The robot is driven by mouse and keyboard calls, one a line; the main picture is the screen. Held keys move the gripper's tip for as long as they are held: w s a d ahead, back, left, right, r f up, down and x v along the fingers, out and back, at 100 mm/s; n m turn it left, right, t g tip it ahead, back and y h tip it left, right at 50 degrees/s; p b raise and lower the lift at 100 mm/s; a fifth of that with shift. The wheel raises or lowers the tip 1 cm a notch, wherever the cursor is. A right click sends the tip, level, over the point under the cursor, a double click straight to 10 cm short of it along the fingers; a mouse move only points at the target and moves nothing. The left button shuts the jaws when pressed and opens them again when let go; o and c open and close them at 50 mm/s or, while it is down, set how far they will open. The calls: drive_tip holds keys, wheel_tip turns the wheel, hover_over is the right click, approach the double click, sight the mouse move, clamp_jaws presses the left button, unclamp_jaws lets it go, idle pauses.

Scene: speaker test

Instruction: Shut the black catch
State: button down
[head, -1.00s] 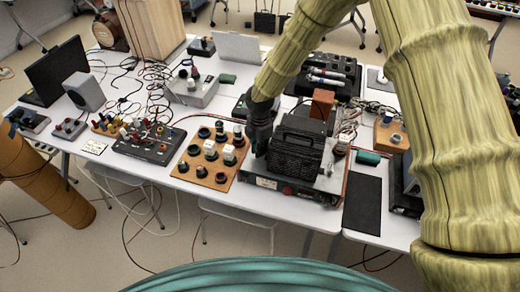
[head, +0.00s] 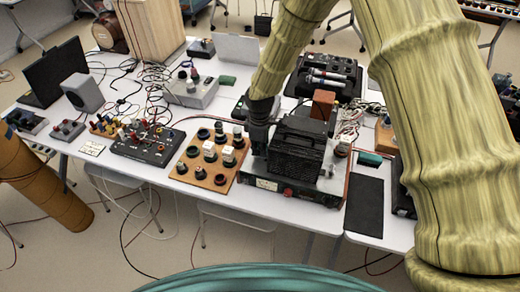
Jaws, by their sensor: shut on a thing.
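A black ribbed box (head: 297,150) stands on a metal-framed unit (head: 322,190) near the table's front edge. My gripper (head: 258,142) is dark and points down at the left side of the box, touching or very close to it. It is shut on a small dark part there, black against black. I cannot make out the outline of the black catch; it seems to be at the fingertips, mostly hidden by them and the box.
A wooden board (head: 211,158) with several dark knobs lies just left of my gripper. A reddish-brown block (head: 322,104) stands behind the box. A green block (head: 370,158) and a flat black mat (head: 364,205) lie to the right. The table's front edge is close.

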drive_tip(key=shift+m, duration=0.5)
drive_tip(key=c, duration=1.6)
unclamp_jaws()
drive_tip(key=shift+o, duration=0.2)
wheel_tip(320, 180, up, 12)
